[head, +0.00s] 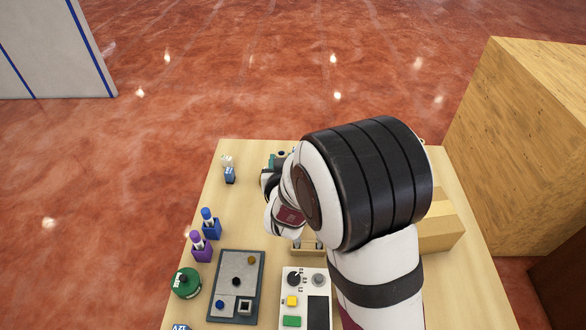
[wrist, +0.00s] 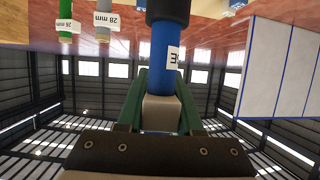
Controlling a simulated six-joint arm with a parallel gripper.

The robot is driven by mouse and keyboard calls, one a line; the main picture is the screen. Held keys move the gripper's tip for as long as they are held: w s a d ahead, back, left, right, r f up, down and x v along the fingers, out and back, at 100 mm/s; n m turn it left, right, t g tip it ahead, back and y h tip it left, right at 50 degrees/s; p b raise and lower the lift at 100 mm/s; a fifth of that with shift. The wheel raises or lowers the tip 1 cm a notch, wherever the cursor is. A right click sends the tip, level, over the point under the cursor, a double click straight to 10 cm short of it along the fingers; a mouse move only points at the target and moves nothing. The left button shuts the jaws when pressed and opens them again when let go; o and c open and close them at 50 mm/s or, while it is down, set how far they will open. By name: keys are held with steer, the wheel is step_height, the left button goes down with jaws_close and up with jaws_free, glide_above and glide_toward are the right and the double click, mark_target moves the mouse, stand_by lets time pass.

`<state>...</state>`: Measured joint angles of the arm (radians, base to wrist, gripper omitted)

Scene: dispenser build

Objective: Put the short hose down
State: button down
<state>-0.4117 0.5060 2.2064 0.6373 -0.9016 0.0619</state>
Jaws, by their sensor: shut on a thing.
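In the wrist view my gripper (wrist: 160,90) has its green fingers shut around a blue tube with a black end, which I take to be the short hose (wrist: 164,58). A white label on its side is only partly readable. A pale block sits at the tube between the fingers. In the head view my gripper (head: 272,162) is over the far part of the table, mostly hidden by my arm. A dark round end shows beside it. I cannot tell whether the tube touches the table.
The wooden table (head: 190,305) holds blue (head: 211,225) and purple (head: 200,247) pieces, a green round part (head: 187,283), a grey tray (head: 236,270) and a control panel (head: 292,310). A small blue-and-white piece (head: 229,174) stands left of my gripper. A wooden box (head: 525,130) stands right.

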steer(key=w+d+r, duration=0.2)
steer(key=d+r, duration=0.3)
steer(key=d, duration=0.6)
steer(key=w+d+r, duration=0.2)
steer(key=d+r, duration=0.3)
steer(key=d, duration=0.6)
steer(key=s+d+m+h, duration=0.1)
steer(key=s+d, duration=0.4)
steer(key=d, duration=0.5)
steer(key=s+d, duration=0.6)
steer(key=d, duration=0.3)
steer(key=w+a+f, duration=0.6)
steer(key=w+f, duration=0.3)
steer(key=f, duration=0.1)
steer(key=shift+a+f, duration=0.3)
steer(key=shift+a, duration=0.1)
